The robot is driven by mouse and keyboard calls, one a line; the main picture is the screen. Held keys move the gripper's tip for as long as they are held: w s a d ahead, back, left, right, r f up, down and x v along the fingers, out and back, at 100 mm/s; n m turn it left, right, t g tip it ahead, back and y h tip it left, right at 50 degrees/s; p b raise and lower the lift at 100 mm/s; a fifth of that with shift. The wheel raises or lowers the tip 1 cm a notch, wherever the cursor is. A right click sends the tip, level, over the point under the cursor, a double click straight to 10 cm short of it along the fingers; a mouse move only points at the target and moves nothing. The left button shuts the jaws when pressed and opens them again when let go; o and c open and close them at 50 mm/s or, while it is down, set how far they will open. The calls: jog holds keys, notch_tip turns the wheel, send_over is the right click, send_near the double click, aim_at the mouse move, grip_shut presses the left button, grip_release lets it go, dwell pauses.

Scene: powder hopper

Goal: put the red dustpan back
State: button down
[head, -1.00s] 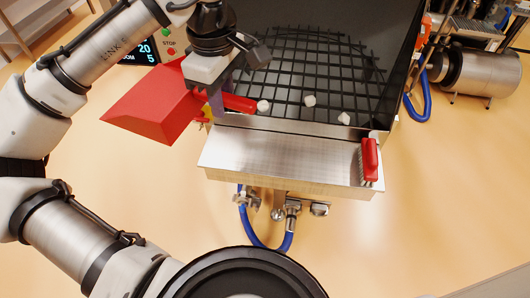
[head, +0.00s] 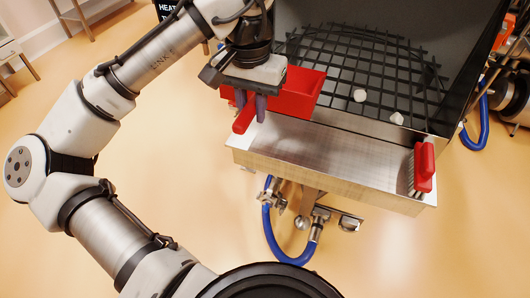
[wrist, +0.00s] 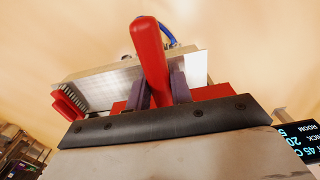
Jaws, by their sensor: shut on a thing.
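The red dustpan (head: 302,92) is held at the left front corner of the hopper, its pan over the dark grid (head: 365,75) and its handle (head: 243,117) toward the front left. My gripper (head: 254,108) is shut on the dustpan near its handle. In the wrist view the red handle (wrist: 150,55) stands up between my two gripper fingers (wrist: 160,92), with bits of the red pan on both sides. The steel shelf (head: 320,160) runs along the hopper's front, and its left end is bare. I cannot tell whether the pan touches the grid or rim.
A red-handled brush (head: 424,167) sits at the right end of the shelf; it also shows in the wrist view (wrist: 66,102). White lumps (head: 360,95) lie on the grid. Blue hose (head: 268,225) and fittings hang below the shelf. The floor left is open.

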notch_tip(320, 180, down, 18)
jog(key=b, duration=0.1)
jog(key=shift+f, duration=0.1)
jog(key=shift+f+b, duration=0.15)
jog(key=shift+b, duration=0.15)
jog(key=c, duration=1.3)
grip_release()
jog(key=shift+o, duration=0.2)
notch_tip(320, 180, up, 12)
jog(key=p, duration=0.1)
